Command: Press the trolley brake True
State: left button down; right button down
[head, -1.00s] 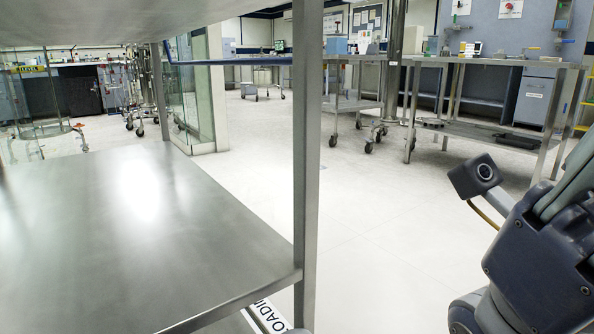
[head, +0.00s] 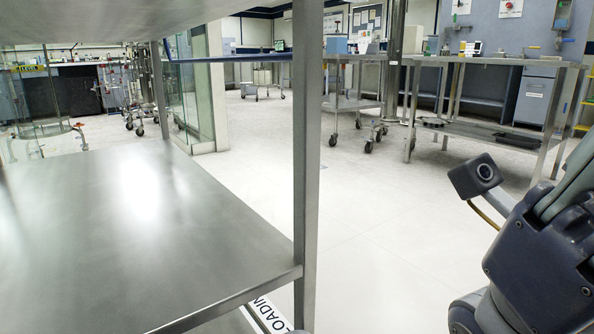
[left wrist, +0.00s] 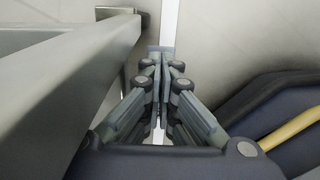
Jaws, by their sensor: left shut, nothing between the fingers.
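A steel trolley fills the left of the head view, with a bare lower shelf (head: 130,230), an upper shelf (head: 110,20) and a corner post (head: 306,170). In the left wrist view my left gripper (left wrist: 162,55) is shut and empty. It is just right of a thick grey metal beam (left wrist: 60,75), and a short bar with a dark end (left wrist: 140,20) lies beyond it. I cannot make out a brake pedal in either view. My left gripper is outside the head view, and my right gripper is in neither view.
A label with part of the word "LOADING" (head: 268,315) shows under the lower shelf. Pale floor (head: 380,240) is open to the right of the post. Steel tables (head: 490,132) on wheels stand at the back right, and a glass partition (head: 188,95) behind the shelf.

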pick_arm(q)
jog(key=shift+f+b, duration=1.1)
jog(key=shift+f, duration=0.5)
dwell(0.5)
notch_tip(320, 180, up, 8)
jog(key=p, duration=0.6)
jog(key=shift+p, duration=0.4)
